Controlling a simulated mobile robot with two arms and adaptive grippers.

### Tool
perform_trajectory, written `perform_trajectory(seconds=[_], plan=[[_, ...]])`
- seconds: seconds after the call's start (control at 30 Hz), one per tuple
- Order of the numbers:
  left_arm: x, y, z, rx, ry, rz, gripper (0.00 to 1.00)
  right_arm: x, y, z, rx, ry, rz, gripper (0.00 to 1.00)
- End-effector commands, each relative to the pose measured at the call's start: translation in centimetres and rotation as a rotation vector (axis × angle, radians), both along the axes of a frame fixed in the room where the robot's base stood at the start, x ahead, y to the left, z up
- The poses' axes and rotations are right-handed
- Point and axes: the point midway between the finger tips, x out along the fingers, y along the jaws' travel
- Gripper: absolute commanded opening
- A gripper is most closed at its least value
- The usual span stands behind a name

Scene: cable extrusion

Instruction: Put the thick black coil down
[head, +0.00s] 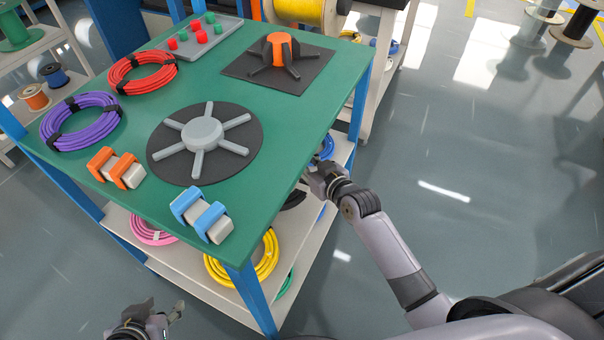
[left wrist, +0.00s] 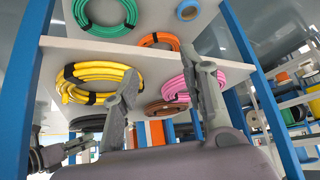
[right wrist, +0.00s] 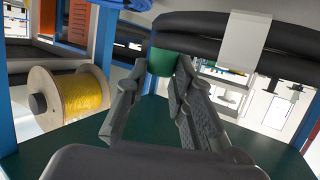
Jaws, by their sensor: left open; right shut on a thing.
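The thick black coil (right wrist: 190,45) crosses the top of the right wrist view, with a white band around it. My right gripper (right wrist: 160,75) is shut on it, though the fingertips' contact is partly hidden. In the head view, my right gripper (head: 318,178) is at the right side of the green-topped table, below its top. A black curved piece (head: 293,199) shows there by the lower shelf; most of it is hidden under the tabletop. My left gripper (head: 146,322) is open and empty at the bottom left, in front of the table; it also shows open in the left wrist view (left wrist: 160,90).
The lower shelf (head: 190,265) holds a pink coil (head: 152,230) and a yellow coil (head: 243,262). The green tabletop (head: 280,130) carries red and purple coils, a grey spoked disc and clamp blocks. A blue leg (head: 253,300) stands at the near corner.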

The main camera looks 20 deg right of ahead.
Motion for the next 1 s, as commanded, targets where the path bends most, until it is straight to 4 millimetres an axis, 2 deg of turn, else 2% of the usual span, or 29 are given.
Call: perform_trajectory(seconds=[0.33, 0.6, 0.77, 0.97, 1.0], plan=[[3.0, -1.0, 1.5, -0.035, -0.161, -0.013, 0.4, 0.1, 0.0, -1.6, 0.001, -0.004, 0.0, 0.0], [6.9, -2.6, 4.9, -0.092, -0.414, -0.03, 0.4, 0.1, 0.0, -3.9, 0.0, -0.005, 0.0, 0.0], [7.6, -2.9, 6.1, -0.106, -0.477, -0.035, 0.4, 0.1, 0.0, -4.3, 0.001, -0.005, -0.001, 0.0], [7.7, -2.9, 6.2, -0.107, -0.481, -0.035, 0.4, 0.1, 0.0, -4.3, 0.001, -0.005, -0.001, 0.0], [7.7, -2.9, 6.2, -0.107, -0.481, -0.035, 0.4, 0.0, 0.0, -4.5, -0.002, 0.0, 0.001, 0.24]])
